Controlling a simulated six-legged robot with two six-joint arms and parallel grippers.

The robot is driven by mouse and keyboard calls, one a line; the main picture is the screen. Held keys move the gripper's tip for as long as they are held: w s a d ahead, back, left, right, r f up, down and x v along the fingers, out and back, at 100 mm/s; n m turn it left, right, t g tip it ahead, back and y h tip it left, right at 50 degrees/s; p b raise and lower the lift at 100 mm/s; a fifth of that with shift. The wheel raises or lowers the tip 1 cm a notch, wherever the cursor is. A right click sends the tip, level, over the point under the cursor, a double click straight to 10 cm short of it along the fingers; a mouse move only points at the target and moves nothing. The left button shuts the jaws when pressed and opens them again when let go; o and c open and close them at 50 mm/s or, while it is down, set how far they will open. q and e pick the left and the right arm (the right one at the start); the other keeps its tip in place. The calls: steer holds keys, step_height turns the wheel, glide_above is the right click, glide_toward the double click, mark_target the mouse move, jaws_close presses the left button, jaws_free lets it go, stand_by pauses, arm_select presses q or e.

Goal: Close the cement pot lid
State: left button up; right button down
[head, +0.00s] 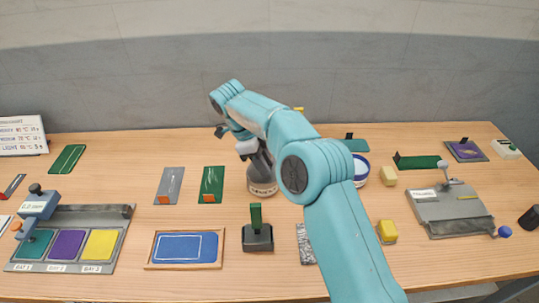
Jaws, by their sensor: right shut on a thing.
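The cement pot (262,189), a grey jar with a pale label band, stands on the table just left of my right arm. My right gripper (262,166) points down at the top of the pot, with its fingertips at the rim. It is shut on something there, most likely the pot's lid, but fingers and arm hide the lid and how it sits. My left gripper is not in view.
My right arm crosses the middle of the table. A blue-and-white round container (361,170) and yellow blocks (387,231) stand right of it. A green-handled tool (257,232), a blue tray (148,250) and a grey press (450,208) lie around.

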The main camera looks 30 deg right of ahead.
steer(key=shift+w+a+r+m+y+p, duration=0.1)
steer(key=shift+w+a+m+y+p, duration=0.25)
steer(key=shift+m+p, duration=0.5)
steer(key=c, duration=0.9)
jaws_free()
steer(key=shift+a, duration=0.15)
steer(key=shift+s, duration=0.1)
